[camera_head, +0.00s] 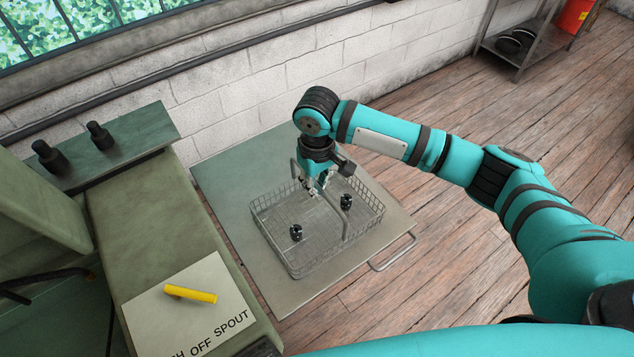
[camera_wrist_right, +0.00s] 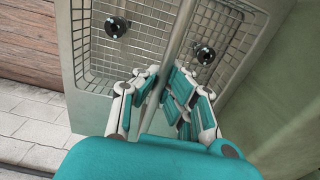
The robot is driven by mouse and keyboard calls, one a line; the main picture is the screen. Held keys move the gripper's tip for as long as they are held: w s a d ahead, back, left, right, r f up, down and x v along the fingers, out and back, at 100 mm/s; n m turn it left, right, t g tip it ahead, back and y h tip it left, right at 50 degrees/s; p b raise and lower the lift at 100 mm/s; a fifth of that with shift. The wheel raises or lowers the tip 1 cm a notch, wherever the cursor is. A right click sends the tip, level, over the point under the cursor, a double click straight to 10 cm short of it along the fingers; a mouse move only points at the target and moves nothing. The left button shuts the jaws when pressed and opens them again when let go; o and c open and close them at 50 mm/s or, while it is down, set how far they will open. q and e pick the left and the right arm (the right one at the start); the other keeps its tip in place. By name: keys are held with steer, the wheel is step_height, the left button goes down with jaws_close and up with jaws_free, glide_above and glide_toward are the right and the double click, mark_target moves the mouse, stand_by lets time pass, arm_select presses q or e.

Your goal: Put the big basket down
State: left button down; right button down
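The big basket (camera_head: 318,262) is a wire mesh basket with a tall bar handle arching over its middle. It is level, over a flat grey-green platform (camera_head: 215,190); I cannot tell whether it rests on it or hangs just above. Two small black parts, one at the left (camera_head: 296,233) and one at the right (camera_head: 346,201), are inside. My right gripper (camera_head: 318,183) points down at the handle. In the right wrist view its fingers (camera_wrist_right: 163,88) close in on both sides of the handle bar (camera_wrist_right: 182,35). My left gripper is not in view.
A green machine bench stands at the left with a yellow stick (camera_head: 190,294) on a lettered plate (camera_head: 150,318). A white brick wall is behind the platform. The platform has a loop handle (camera_head: 393,252) at its right. Wooden floor lies open to the right, with a shelf (camera_head: 520,45) farther back.

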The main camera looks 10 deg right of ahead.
steer(key=c, duration=1.5)
jaws_free()
steer(key=shift+r, duration=0.1)
steer(key=shift+r+b, duration=1.55)
steer(key=shift+r, duration=4.4)
